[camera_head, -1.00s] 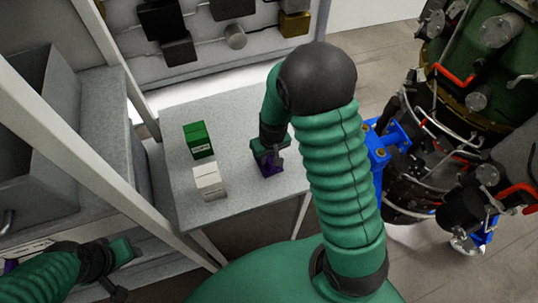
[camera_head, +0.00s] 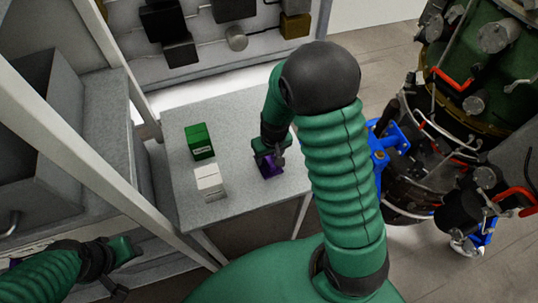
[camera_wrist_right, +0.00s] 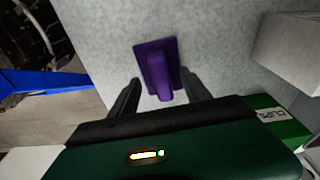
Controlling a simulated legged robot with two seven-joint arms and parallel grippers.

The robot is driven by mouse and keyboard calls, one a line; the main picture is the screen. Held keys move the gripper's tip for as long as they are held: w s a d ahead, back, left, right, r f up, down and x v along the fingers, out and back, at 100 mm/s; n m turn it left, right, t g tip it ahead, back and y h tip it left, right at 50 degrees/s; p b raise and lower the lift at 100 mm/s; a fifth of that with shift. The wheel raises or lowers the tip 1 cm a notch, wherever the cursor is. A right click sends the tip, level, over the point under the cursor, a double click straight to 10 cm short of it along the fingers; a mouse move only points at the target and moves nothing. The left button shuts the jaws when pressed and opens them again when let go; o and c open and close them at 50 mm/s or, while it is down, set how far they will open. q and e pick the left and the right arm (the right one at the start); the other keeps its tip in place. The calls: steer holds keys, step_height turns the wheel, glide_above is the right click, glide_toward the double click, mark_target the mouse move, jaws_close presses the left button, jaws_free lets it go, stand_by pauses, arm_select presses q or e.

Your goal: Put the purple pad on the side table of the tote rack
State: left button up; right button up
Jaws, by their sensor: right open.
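The purple pad (camera_head: 270,166) lies on the grey side table (camera_head: 232,128) of the rack, toward the table's right part. The right wrist view shows it as a flat purple plate with a raised grip (camera_wrist_right: 158,72). My right gripper (camera_head: 270,153) is right above it, its open fingers (camera_wrist_right: 160,100) on either side of the near end of the grip, apart from it. I cannot tell the exact height. My left gripper (camera_head: 122,268) is at the lower left, by the rack's lower shelf, its fingers too unclear to read.
A green box (camera_head: 199,141) and a white box (camera_head: 210,182) stand on the table left of the pad. A grey bin (camera_head: 40,140) sits in the rack at the left. The turbine (camera_head: 450,130) with its blue stand is at the right.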

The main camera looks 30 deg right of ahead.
mark_target(271, 160)
steer(key=r+p, duration=0.1)
steer(key=r, duration=0.1)
steer(key=r+p, duration=0.1)
steer(key=shift+s+d+r+p, duration=0.15)
steer(key=shift+s+r+p, duration=0.15)
steer(key=shift+r+p, duration=0.1)
steer(key=shift+s+r+p, duration=0.1)
steer(key=shift+r+p, duration=0.6)
steer(key=shift+r, duration=0.15)
steer(key=shift+f, duration=0.1)
